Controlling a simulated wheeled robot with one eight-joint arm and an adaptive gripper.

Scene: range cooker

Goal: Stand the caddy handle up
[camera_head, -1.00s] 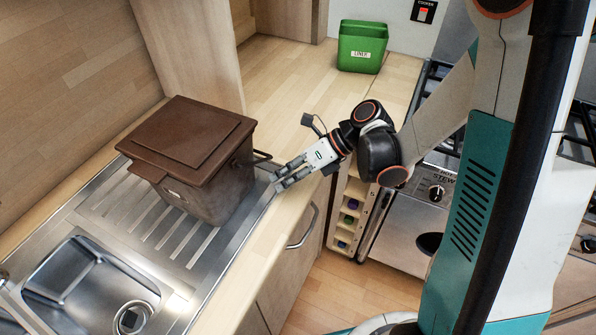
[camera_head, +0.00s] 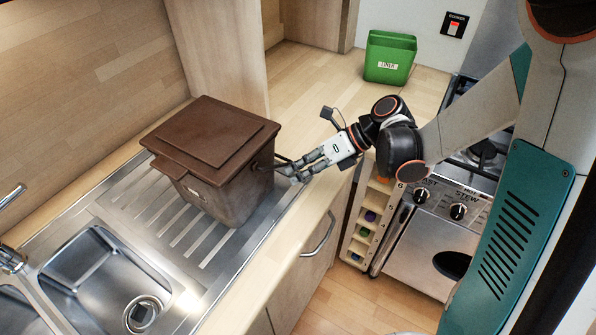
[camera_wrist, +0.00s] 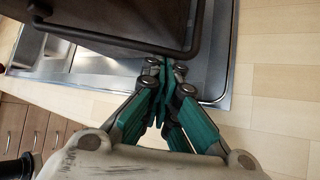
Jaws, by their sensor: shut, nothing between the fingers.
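The caddy (camera_head: 218,160) is a brown lidded bin standing on the ribbed draining board in the head view. Its dark handle (camera_head: 284,162) sticks out from the right side, lowered and roughly level. In the wrist view the handle (camera_wrist: 110,46) runs as a dark bar along the near side of the caddy (camera_wrist: 120,18). My gripper (camera_head: 290,174) is beside the caddy's right side, at the handle's outer end in the head view. Its fingertips (camera_wrist: 164,64) are together and empty, just short of or under the bar; I cannot tell whether they touch it.
The steel sink (camera_head: 105,285) lies at the front left. A green bin (camera_head: 390,57) stands at the back of the wooden worktop (camera_head: 325,85). The cooker (camera_head: 445,230) and a narrow rack (camera_head: 368,225) are to the right. A wooden panel (camera_head: 220,60) rises behind the caddy.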

